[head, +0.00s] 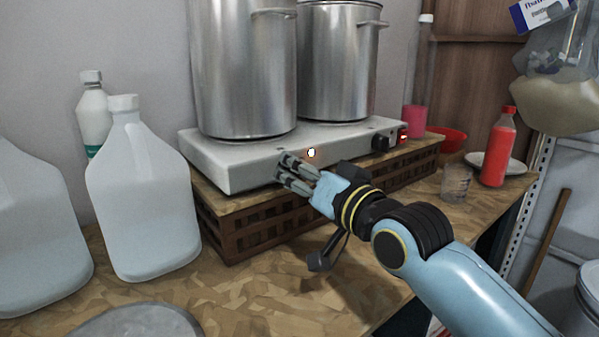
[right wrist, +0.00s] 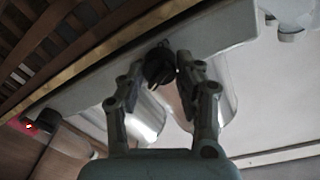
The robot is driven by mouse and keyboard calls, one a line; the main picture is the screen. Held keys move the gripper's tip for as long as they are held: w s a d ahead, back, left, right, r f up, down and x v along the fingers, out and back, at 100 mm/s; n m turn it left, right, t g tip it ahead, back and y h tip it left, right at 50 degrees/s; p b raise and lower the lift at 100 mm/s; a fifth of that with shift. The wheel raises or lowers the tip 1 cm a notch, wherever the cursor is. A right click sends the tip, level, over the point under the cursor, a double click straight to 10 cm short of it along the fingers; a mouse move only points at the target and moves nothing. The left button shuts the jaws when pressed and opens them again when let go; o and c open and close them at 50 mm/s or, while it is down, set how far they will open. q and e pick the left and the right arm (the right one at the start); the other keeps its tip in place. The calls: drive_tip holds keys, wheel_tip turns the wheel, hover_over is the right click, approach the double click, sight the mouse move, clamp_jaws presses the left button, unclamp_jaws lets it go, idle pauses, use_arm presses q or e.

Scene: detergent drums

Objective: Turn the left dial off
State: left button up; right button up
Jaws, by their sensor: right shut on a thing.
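The white hotplate (head: 225,165) stands on a wooden crate, with its front face toward me. My right gripper (head: 283,169) is at the left part of that front face. In the right wrist view its two fingers are closed on both sides of the black left dial (right wrist: 159,67). In the head view the gripper hides this dial. A second black dial (head: 380,143) shows farther right on the front, apart from the gripper. A small glowing light (head: 311,153) shows just right of the fingers. My left gripper is not in view.
Two steel pots (head: 240,70) (head: 338,65) stand on the hotplate. A red-lit switch (head: 403,134) is at its right end. White jugs (head: 143,200) stand at left. A red bottle (head: 498,148) and a clear glass (head: 456,184) stand at right. The slatted crate (head: 235,232) is below.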

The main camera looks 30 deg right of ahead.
drive_tip(key=n+b, duration=0.1)
drive_tip(key=n, duration=0.4)
drive_tip(key=shift+f+n, duration=0.15)
drive_tip(key=shift+n, duration=0.15)
drive_tip(key=n+b, duration=0.2)
drive_tip(key=n, duration=0.1)
drive_tip(key=shift+n+y, duration=0.3)
drive_tip(key=shift+y, duration=0.1)
drive_tip(key=shift+n+b, duration=0.85)
drive_tip(key=shift+n, duration=0.85)
drive_tip(key=o, duration=1.2)
drive_tip(key=shift+c, duration=0.2)
drive_tip(key=shift+s, duration=0.1)
